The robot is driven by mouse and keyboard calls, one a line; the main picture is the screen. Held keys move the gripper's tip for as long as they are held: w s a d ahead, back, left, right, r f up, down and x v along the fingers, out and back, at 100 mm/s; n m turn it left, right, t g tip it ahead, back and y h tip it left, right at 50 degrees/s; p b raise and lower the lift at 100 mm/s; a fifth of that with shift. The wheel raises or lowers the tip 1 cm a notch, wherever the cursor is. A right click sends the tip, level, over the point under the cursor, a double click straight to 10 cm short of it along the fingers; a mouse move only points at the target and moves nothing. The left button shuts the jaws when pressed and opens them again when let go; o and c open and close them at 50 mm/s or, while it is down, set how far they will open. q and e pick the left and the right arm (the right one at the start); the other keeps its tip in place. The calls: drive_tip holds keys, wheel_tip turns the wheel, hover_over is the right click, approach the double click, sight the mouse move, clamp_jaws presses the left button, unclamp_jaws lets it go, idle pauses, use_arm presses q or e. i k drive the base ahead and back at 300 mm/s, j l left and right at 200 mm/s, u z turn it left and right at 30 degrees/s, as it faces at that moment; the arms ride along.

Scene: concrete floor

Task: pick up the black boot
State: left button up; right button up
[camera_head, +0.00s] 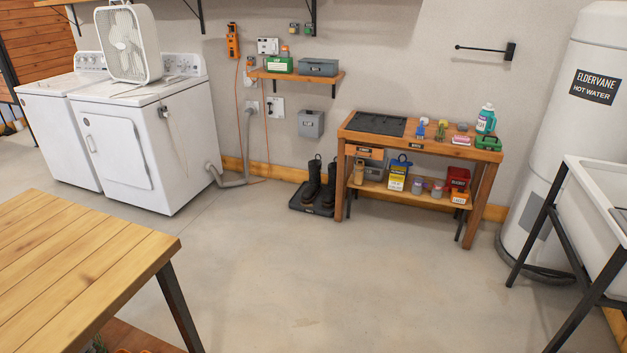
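A pair of dark boots stands upright on a black tray (297,204) on the floor against the back wall. The left boot (312,182) looks black, and the right boot (330,187) stands close beside it, partly against the leg of the wooden workbench. The boots are small in this view, so I cannot tell their colours apart well. Neither of my grippers shows in the head view.
A wooden workbench (425,145) with goods on its top and lower shelf stands just right of the boots. A wooden table (75,265) fills the near left. A dryer (150,130) stands back left, a sink (590,190) right. The middle floor (300,275) is clear.

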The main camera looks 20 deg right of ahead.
sight(311, 191)
drive_tip(key=i+z, duration=0.4)
drive_tip(key=i, duration=0.3)
drive_tip(key=i+z, duration=0.45)
drive_tip(key=i, duration=1.05)
drive_tip(key=i+u, duration=0.7)
drive_tip(key=i+l+u, duration=0.1)
drive_tip(key=i+u, duration=0.25)
drive_tip(key=i+j+u, duration=0.1)
drive_tip(key=i+u, duration=0.65)
drive_tip(key=i+z, duration=0.4)
drive_tip(key=i+j+z, duration=0.35)
drive_tip(key=i, duration=0.2)
